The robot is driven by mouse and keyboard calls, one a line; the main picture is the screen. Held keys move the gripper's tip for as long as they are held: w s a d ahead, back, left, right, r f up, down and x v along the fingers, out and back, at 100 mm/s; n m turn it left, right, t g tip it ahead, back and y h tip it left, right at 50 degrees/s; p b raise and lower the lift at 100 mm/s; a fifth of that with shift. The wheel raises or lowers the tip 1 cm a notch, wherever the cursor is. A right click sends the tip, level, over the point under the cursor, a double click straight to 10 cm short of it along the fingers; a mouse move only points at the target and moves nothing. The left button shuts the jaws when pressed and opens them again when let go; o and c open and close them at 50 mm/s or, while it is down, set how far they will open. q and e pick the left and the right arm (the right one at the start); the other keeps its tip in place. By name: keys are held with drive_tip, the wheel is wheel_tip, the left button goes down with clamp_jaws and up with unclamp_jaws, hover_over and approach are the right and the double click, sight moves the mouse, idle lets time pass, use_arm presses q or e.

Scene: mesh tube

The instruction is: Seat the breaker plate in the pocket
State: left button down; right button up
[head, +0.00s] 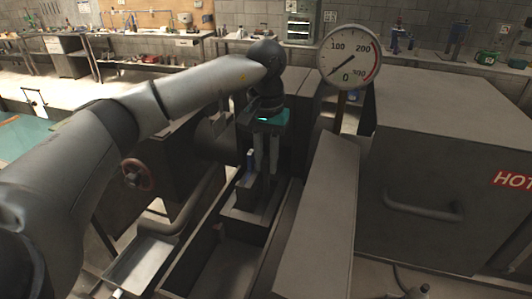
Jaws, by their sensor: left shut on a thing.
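My left gripper (266,165) points down into an open grey housing between large machine blocks. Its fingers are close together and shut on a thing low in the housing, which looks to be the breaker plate. The plate's outline is hidden by the fingers and the dark surroundings. A stepped grey block (247,196) with a small blue part (250,160) stands close to the left of the fingertips. I cannot make out the pocket or whether the plate touches it. My right gripper is out of view.
A large grey box with a handle (423,210) and a red HOT label (514,180) stands at the right. A round gauge (349,57) rises behind. A narrow channel (222,268) opens in front, with a sloping panel (318,225) along its right. A red handwheel (137,174) is at left.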

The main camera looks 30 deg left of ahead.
sight(266, 171)
use_arm(q)
drive_tip(key=shift+f, duration=1.7)
drive_tip(key=c, duration=0.7)
unclamp_jaws()
drive_tip(key=shift+s+f, duration=0.1)
wheel_tip(266, 171, up, 12)
drive_tip(key=shift+r, duration=0.2)
